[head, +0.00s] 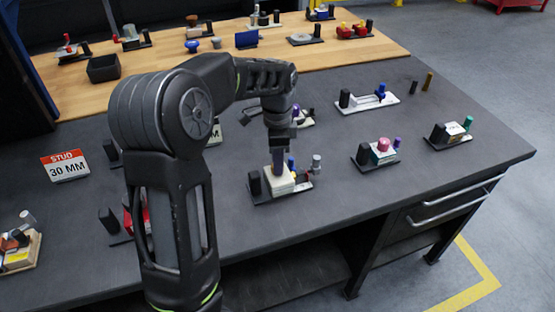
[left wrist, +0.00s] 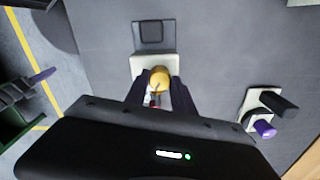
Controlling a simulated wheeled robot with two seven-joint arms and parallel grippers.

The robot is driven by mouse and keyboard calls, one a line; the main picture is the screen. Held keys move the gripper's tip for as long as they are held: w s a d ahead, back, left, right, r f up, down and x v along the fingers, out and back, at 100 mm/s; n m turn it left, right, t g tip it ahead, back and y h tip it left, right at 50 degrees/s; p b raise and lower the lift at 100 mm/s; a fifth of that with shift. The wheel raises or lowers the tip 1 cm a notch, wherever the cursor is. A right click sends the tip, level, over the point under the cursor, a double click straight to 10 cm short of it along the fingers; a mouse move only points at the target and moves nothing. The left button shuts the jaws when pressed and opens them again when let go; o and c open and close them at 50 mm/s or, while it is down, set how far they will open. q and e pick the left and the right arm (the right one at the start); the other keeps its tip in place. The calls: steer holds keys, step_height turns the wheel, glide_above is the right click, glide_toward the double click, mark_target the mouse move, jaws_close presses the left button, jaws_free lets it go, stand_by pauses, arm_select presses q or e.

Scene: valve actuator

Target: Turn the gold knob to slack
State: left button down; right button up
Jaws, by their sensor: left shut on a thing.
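The gold knob (left wrist: 159,78) shows in the left wrist view as a round yellow disc on a white block (left wrist: 142,64). My left gripper (left wrist: 157,92) is shut on it, with a dark finger on each side. In the head view my left gripper (head: 276,160) points down over the white block (head: 272,184), which sits on a dark base beside a black post (head: 255,183). The knob is mostly hidden there by the fingers. The setting of the knob cannot be read. My right gripper is not in view.
A unit with a pink knob (head: 383,144) and one with a teal knob (head: 468,122) stand to the right. A white plate with a blue knob (head: 381,91) is behind. A sign reading "STUD 30 MM" (head: 65,166) stands left. The front right of the dark bench is bare.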

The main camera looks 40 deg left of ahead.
arm_select(q)
steer(key=n, duration=0.5)
steer(key=shift+n, duration=0.3)
steer(key=n, duration=0.4)
steer(key=shift+n, duration=0.3)
steer(key=n, duration=0.9)
steer(key=shift+n+p, duration=0.3)
steer(key=shift+n, duration=0.1)
steer(key=c, duration=1.1)
jaws_free()
steer(key=shift+o, duration=0.2)
